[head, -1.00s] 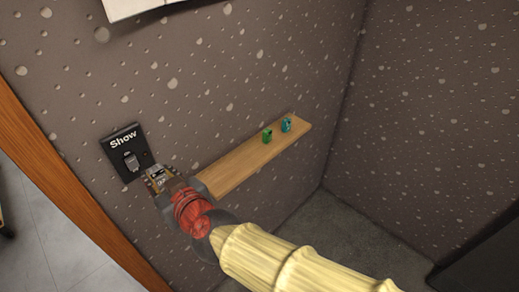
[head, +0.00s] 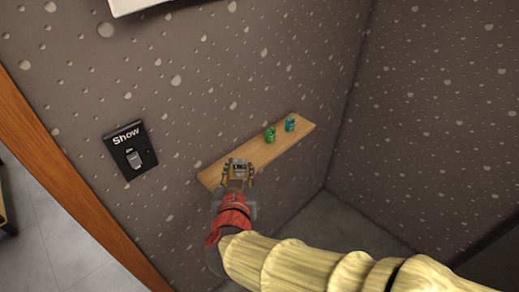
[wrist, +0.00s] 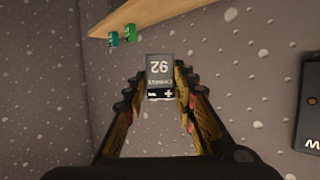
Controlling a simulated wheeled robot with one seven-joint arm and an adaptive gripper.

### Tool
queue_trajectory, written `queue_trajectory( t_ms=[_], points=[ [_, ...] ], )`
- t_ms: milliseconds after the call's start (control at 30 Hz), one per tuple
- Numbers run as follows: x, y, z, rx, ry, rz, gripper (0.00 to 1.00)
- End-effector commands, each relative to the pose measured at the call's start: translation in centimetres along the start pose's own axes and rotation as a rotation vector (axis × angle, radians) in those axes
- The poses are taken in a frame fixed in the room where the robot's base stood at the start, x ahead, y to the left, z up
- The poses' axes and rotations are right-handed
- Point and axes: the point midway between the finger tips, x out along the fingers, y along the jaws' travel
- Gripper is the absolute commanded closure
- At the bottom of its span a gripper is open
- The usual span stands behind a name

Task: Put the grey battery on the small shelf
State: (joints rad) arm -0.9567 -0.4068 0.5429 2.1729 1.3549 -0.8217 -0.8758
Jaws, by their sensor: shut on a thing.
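The grey battery (wrist: 159,75) is held between the fingers of my gripper (wrist: 160,92).
A green battery-like item (head: 270,134) and a teal one (head: 290,124) stand on the shelf toward its right end. A black "Show" fader panel (head: 130,150) is on the wall to the left. The shelf's left part looks bare.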

Motion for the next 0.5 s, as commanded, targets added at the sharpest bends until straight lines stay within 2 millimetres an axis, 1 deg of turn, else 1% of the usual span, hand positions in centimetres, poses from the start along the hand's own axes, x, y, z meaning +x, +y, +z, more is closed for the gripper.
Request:
queue_trajectory(
  t_ms=[67,167,467,500],
  points=[
    [0.6,0.1,-0.1,0.005,-0.001,0.014,0.99],
    [2.2,-0.4,0.2,0.004,-0.002,0.019,0.99],
    [9.0,-3.4,1.0,0.004,-0.002,0.016,0.99],
    [9.8,-3.8,1.4,0.003,-0.002,0.016,0.99]
  ],
)
